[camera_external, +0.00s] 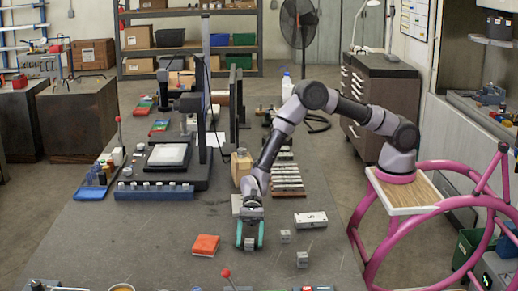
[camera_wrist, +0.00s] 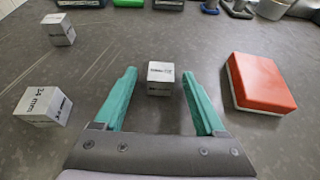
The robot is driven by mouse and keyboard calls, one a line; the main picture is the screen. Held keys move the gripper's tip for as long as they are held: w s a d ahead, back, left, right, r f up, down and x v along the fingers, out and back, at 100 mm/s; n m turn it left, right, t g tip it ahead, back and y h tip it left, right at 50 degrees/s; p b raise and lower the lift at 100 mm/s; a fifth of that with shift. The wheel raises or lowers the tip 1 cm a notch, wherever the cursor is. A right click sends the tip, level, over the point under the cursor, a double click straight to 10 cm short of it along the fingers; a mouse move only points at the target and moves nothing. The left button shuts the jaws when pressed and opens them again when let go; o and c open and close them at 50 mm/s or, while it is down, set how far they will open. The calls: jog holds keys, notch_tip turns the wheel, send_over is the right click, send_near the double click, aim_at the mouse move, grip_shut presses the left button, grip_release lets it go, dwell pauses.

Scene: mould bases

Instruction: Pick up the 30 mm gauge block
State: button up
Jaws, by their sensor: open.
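My gripper (camera_external: 249,246) points down at the table, its two teal fingers spread; they also show in the wrist view (camera_wrist: 159,74). A small grey gauge block (camera_wrist: 160,85) stands between the fingertips, with a gap on both sides; its label is too small to read. A second block (camera_wrist: 42,106) stands left of the fingers in the wrist view, with a larger "mm" label whose number I cannot read surely. A third block (camera_wrist: 60,30) stands farther off at upper left. Two of these blocks show right of my gripper in the external view (camera_external: 285,237), (camera_external: 302,260). I cannot tell which is 30 mm.
A red-topped block (camera_wrist: 262,82) lies right of the fingers in the wrist view, and left of my gripper outside (camera_external: 205,245). A long light metal block (camera_external: 311,220) lies to the right. Stacked bars (camera_external: 288,180) lie behind. Bare tabletop surrounds the small blocks.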

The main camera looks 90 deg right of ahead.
jog(key=shift+a, duration=0.1)
grip_shut()
jog(key=shift+r, duration=0.1)
